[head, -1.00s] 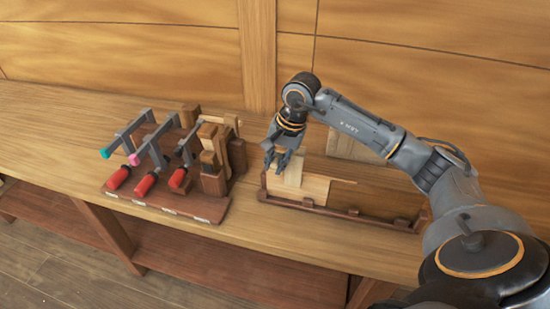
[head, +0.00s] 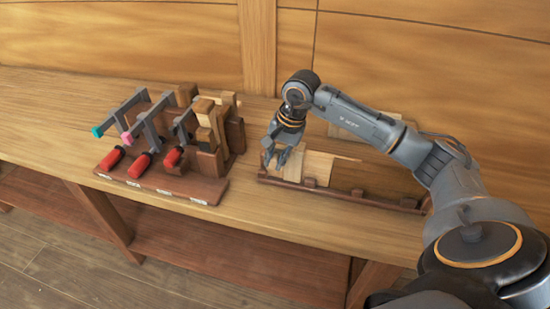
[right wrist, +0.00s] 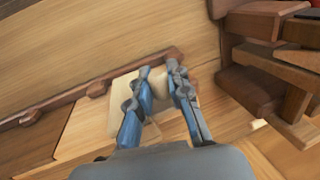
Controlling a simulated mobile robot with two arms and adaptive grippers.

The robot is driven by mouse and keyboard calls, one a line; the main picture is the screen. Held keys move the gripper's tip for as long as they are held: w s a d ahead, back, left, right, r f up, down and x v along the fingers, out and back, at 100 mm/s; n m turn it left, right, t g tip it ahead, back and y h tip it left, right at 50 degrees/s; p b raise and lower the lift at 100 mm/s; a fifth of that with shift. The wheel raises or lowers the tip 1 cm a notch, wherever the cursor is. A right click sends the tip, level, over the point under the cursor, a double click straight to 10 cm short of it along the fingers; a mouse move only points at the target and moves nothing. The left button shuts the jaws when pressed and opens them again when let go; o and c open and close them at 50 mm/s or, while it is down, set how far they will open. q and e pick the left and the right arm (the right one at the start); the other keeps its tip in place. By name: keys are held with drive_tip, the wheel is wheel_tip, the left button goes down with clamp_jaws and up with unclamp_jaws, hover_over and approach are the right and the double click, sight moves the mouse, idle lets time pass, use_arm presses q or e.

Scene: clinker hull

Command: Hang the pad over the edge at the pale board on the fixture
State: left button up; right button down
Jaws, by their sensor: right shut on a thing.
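My right gripper (head: 282,165) is shut on the pale pad, low at the left end of the fixture (head: 340,196). In the right wrist view, the pad (right wrist: 125,108) shows as a cream piece beside and between the fingers (right wrist: 157,100). The pale board (head: 318,167) stands in the fixture just right of the gripper and also shows in the right wrist view (right wrist: 88,125). The pad looks close against the board's left end. The fingers partly hide the pad, so I cannot tell whether it straddles the edge. My left gripper is out of view.
A darker brown board (head: 365,180) stands right of the pale one in the fixture. A rack of clamps with red handles (head: 143,165) and wooden blocks (head: 208,125) stands to the left. Bare bench lies between rack and fixture. A panelled wall (head: 120,40) rises behind.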

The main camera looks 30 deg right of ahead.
drive_tip(key=shift+f+b, duration=0.3)
drive_tip(key=shift+b, duration=0.1)
idle(0.4)
drive_tip(key=c, duration=1.2)
unclamp_jaws()
drive_tip(key=shift+o, duration=0.2)
drive_tip(key=v, duration=1.2)
